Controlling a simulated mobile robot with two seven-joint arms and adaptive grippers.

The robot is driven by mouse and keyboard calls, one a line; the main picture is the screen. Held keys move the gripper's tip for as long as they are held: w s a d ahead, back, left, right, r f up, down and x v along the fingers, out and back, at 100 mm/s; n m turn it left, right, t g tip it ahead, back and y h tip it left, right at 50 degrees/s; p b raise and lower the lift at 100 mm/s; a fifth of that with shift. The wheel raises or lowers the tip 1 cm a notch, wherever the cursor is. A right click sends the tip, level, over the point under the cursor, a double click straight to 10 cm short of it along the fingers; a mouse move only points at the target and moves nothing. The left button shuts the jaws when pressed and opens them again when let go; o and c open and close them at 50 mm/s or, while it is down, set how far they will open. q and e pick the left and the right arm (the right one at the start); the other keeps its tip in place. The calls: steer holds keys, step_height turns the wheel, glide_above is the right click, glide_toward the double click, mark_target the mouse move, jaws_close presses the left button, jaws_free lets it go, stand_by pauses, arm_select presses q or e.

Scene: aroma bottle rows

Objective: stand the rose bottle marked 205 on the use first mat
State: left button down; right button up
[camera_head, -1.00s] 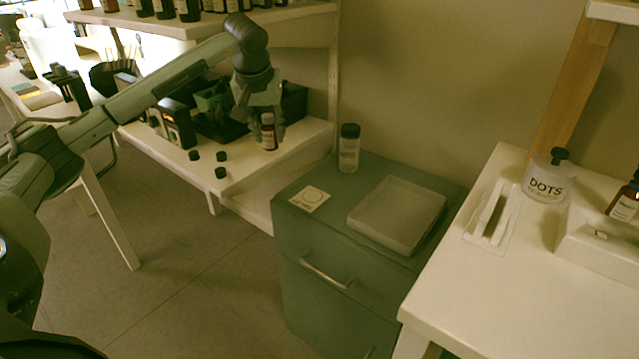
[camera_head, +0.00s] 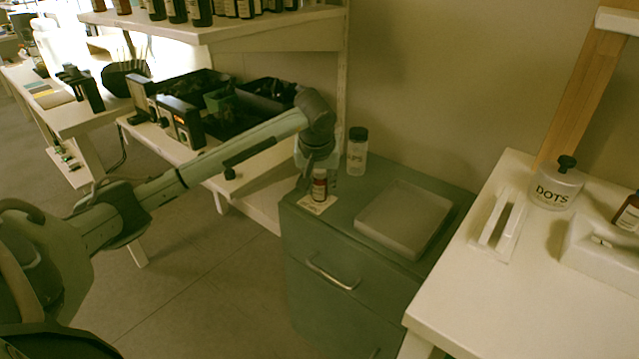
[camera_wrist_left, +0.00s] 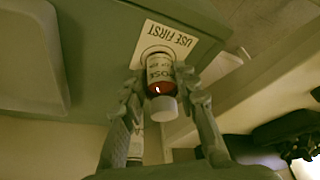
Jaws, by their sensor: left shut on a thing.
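The rose bottle (camera_head: 319,187) is small and amber-red with a white cap and pale label. It also shows in the left wrist view (camera_wrist_left: 159,72), where the label reads partly as rose; I cannot make out its number. My left gripper (camera_wrist_left: 160,88) is shut on the bottle, a finger on each side, and holds it upright. The use first mat (camera_head: 327,206) is a small white card on the green cabinet. The bottle's base is over the mat's printed ring (camera_wrist_left: 150,50); I cannot tell whether it touches. My right gripper is not in view.
A clear jar with a dark lid (camera_head: 357,150) stands close behind the gripper on the cabinet (camera_head: 300,225). A shallow empty tray (camera_head: 436,245) lies to the right. The white table (camera_head: 470,300) at right holds a DOTS jar (camera_head: 556,185).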

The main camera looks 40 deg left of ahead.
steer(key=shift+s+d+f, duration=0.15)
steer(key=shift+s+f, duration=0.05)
arm_select(q)
steer(key=shift+f, duration=0.1)
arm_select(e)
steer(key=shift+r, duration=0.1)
arm_select(q)
steer(key=c, duration=1.1)
jaws_free()
steer(key=shift+c, duration=0.2)
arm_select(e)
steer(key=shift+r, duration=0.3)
arm_select(q)
steer(key=shift+r, duration=0.4)
steer(key=v, duration=1.1)
steer(key=shift+s+r, duration=0.2)
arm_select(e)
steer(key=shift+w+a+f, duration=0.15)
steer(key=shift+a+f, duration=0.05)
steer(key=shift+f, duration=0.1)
